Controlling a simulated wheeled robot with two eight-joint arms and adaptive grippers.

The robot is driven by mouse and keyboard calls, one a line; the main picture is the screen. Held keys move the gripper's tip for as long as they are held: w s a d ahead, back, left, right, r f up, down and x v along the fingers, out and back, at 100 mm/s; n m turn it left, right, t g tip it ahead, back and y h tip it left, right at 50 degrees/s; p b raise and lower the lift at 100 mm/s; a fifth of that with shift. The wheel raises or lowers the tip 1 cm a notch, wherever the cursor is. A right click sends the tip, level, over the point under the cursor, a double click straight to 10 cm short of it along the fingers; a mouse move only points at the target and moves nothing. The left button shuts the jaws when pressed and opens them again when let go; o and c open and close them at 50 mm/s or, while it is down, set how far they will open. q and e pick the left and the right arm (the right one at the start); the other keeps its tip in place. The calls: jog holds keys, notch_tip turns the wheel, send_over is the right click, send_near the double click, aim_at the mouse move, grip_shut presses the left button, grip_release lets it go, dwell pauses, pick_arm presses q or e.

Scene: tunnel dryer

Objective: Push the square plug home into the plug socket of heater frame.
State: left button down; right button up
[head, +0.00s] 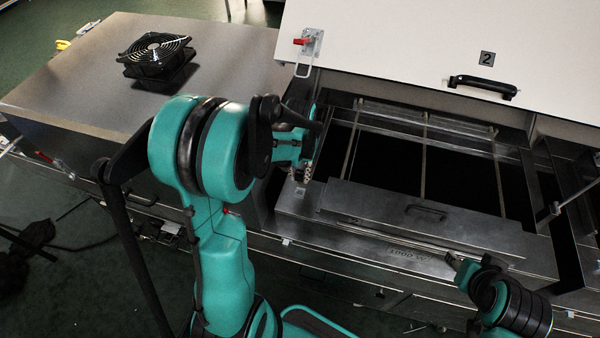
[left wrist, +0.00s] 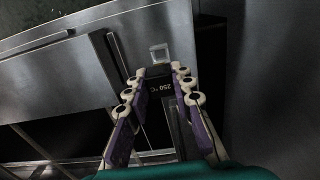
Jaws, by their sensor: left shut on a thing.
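My left gripper (head: 305,172) is at the left end of the metal heater frame (head: 335,203) in the head view, mostly hidden behind my wrist. In the left wrist view its fingertips (left wrist: 161,71) are closed on a small dark block, taken as the square plug (left wrist: 159,72). White lettering "250 °C" shows between the fingers; I cannot tell if it is on the block or behind it. A pale square fitting (left wrist: 159,53), possibly the plug socket, lies just beyond the fingertips. I cannot tell whether the plug touches it. My right arm's end (head: 462,268) shows at lower right, its jaws unclear.
A white hatch marked 2 (head: 400,40) stands raised behind the frame, with a black handle (head: 482,87) and a red-handled latch (head: 303,42). A black fan (head: 156,58) sits on the metal top (head: 90,85) at left. The dryer's opening has dark gaps between bars.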

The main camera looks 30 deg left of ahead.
aim_at(300, 182)
pick_arm(q)
jog(key=shift+f+b, duration=1.7)
jog(key=shift+f, duration=0.55)
jog(key=shift+b, duration=0.3)
jog(key=shift+f+b, duration=1.35)
jog(key=shift+f, duration=0.1)
jog(key=c, duration=1.2)
grip_release()
notch_tip(300, 182, up, 12)
jog(key=shift+r, duration=0.1)
